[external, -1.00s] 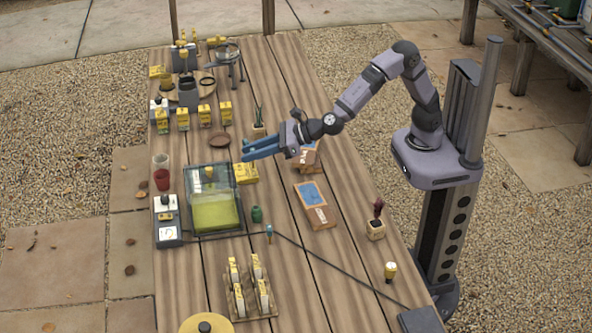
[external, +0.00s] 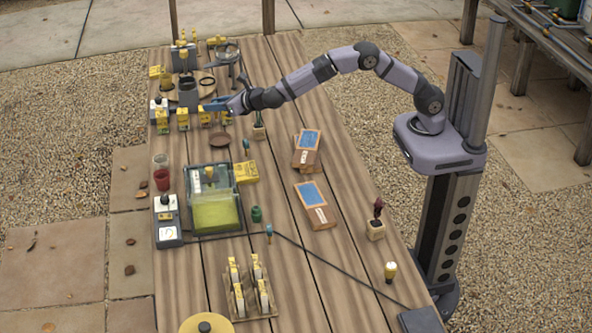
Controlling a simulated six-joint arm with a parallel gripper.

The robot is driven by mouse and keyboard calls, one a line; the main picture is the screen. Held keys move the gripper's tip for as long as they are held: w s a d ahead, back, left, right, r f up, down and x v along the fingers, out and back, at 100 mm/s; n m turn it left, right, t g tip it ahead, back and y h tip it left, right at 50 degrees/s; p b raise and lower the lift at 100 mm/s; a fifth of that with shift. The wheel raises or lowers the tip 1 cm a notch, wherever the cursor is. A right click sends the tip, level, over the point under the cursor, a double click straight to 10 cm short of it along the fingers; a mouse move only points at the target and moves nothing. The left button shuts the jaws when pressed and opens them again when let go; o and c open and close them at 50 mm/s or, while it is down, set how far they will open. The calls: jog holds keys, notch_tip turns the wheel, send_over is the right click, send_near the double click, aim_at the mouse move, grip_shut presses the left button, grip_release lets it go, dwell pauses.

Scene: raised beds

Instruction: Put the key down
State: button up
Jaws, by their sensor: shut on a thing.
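My gripper (external: 208,105) has blue fingers and hangs over the far part of the wooden table, above a row of small yellow boxes (external: 183,119). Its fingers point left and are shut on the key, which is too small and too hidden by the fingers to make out. The fingers look close to the box tops and to the grey cylinder (external: 188,93); I cannot tell whether they touch.
A round wooden board (external: 207,82) with a black ring lies beyond my gripper.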

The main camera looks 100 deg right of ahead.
jog(key=shift+s+d+r, duration=0.15)
jog(key=shift+s+d, duration=0.15)
jog(key=shift+d, duration=0.1)
send_over(218, 146)
jog(key=shift+d+f, duration=0.2)
jog(key=shift+f, duration=2.3)
jog(key=shift+d+f, duration=0.2)
jog(key=shift+f, duration=2.3)
jog(key=shift+f, duration=0.35)
jog(key=shift+f+b, duration=0.25)
jog(key=shift+b, duration=0.3)
jog(key=o, duration=1.1)
jog(key=shift+c, duration=0.2)
